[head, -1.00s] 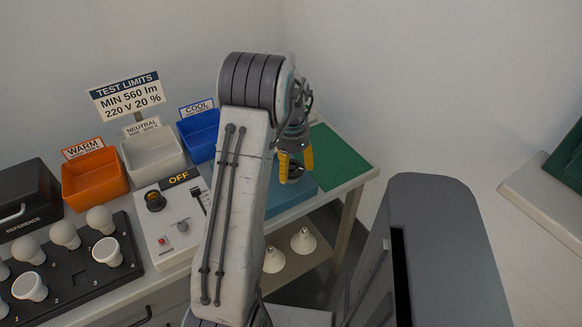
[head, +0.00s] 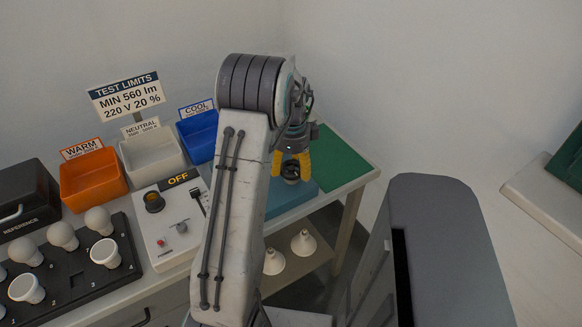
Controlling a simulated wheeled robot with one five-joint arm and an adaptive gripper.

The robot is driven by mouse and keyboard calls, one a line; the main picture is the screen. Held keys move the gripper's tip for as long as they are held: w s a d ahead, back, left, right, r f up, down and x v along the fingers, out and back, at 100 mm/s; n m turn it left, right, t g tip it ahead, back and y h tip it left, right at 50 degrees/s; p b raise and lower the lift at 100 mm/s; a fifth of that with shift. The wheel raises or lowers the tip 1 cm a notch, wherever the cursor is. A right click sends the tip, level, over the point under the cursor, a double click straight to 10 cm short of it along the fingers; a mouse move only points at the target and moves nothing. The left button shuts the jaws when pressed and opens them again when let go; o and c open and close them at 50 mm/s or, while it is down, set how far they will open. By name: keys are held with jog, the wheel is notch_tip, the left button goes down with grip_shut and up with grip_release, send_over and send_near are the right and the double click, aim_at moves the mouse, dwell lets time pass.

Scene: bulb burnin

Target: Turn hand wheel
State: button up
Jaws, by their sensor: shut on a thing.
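The hand wheel (head: 291,174) is a small dark round part on the teal block (head: 305,196), at the right part of the bench. My gripper (head: 291,166) points down at it, with its two yellow fingers on either side of the wheel's rim. The fingers are shut on the wheel. My arm covers the left part of the block, and the wheel's far side is hidden by the gripper.
A green mat (head: 337,160) lies right of the block. The control box (head: 168,228) with an OFF sign (head: 178,180) stands left of my arm, near the blue bin (head: 199,136) and bulb rack (head: 78,275).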

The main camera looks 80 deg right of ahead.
aim_at(294, 167)
jog(key=shift+s+d+m, duration=0.1)
jog(key=shift+s+m, duration=0.1)
jog(key=shift+m, duration=0.3)
jog(key=o, duration=1)
jog(key=shift+s, duration=0.25)
jog(key=shift+o, duration=1)
jog(key=shift+w, duration=0.15)
jog(key=shift+r, duration=0.1)
notch_tip(294, 167, up, 12)
